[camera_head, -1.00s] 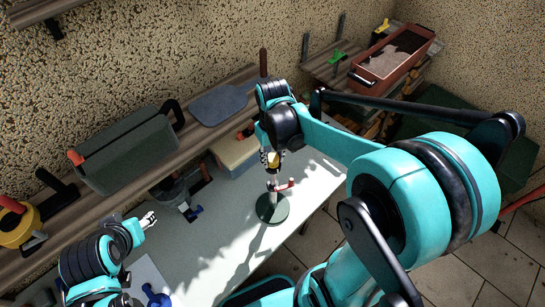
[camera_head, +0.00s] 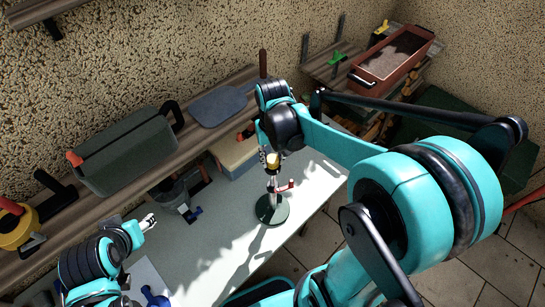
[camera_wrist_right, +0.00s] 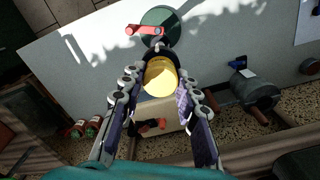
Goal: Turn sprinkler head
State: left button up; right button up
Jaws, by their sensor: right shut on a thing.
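The sprinkler stands upright on the table, with a round dark green base (camera_head: 272,209), a red lever (camera_head: 287,187) low on its stem and a yellow head (camera_head: 273,159) on top. My right gripper (camera_head: 270,157) comes down over the head from above. In the right wrist view, the yellow head (camera_wrist_right: 160,77) sits between the two fingers of my right gripper (camera_wrist_right: 158,85), which is shut on it. The base (camera_wrist_right: 160,20) lies beyond it. My left gripper (camera_head: 148,221) hangs over the table at the left, away from the sprinkler; its finger opening is too small to judge.
The grey table (camera_head: 235,235) is clear around the base. A tan block (camera_head: 235,155) and a grey watering can (camera_head: 172,195) stand along its back edge. Behind, a wooden shelf holds a dark green toolbox (camera_head: 125,150). A planter box (camera_head: 395,60) stands at the back right.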

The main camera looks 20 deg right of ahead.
aim_at(273, 158)
jog(key=o, duration=1.2)
notch_tip(273, 158, up, 12)
jog(key=shift+f, duration=0.1)
